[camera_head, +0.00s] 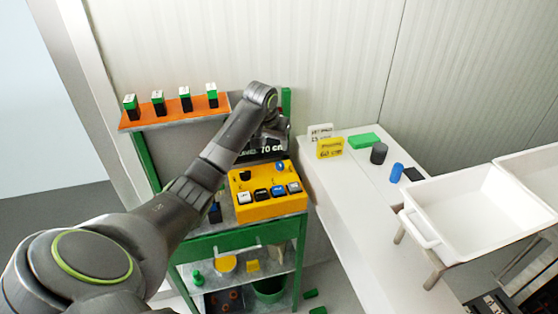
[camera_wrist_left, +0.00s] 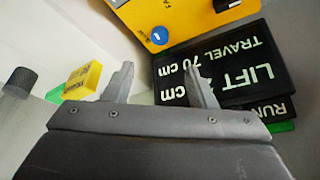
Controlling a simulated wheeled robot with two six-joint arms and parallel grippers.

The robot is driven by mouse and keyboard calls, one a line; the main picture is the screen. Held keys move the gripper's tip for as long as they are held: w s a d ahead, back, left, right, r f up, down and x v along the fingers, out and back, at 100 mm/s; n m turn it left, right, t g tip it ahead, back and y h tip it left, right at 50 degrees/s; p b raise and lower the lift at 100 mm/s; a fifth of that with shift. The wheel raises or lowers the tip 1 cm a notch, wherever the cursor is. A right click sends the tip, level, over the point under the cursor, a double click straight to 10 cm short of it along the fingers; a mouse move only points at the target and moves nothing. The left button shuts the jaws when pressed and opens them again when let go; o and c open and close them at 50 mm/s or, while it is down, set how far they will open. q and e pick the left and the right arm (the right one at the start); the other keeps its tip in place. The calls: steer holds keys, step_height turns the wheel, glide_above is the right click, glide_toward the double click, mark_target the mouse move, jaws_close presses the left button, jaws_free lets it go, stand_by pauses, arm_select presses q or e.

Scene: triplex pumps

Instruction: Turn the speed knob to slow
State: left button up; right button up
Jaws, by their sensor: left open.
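The yellow control box (camera_head: 264,205) stands on the green cart. A blue round knob (camera_head: 280,167) is on its top face near the back right, and a black knob (camera_head: 245,175) is at the back left. In the left wrist view the blue knob (camera_wrist_left: 160,35) shows a white mark, with partly cut-off lettering beside it. My left gripper (camera_head: 268,137) is behind the box, in front of the black sign. In the left wrist view its fingers (camera_wrist_left: 160,85) are spread apart with nothing between them, clear of the knob. My right gripper is out of view.
A black "LIFT TRAVEL 70 cm" sign (camera_wrist_left: 225,70) is close to the fingers. Several buttons (camera_head: 262,195) line the box front. An orange shelf (camera_head: 170,118) holds green-topped blocks. A white table (camera_head: 345,190) with a yellow block (camera_head: 330,149) and a white tray (camera_head: 480,205) is at right.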

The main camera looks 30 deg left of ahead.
mark_target(280, 164)
arm_select(q)
steer(key=p+x, duration=0.1)
steer(key=x, duration=1)
steer(key=shift+w+f, duration=0.1)
steer(key=shift+w, duration=0.05)
steer(key=shift+w+f, duration=0.25)
steer(key=shift+f, duration=0.45)
steer(key=c, duration=1)
steer(key=shift+o, duration=0.2)
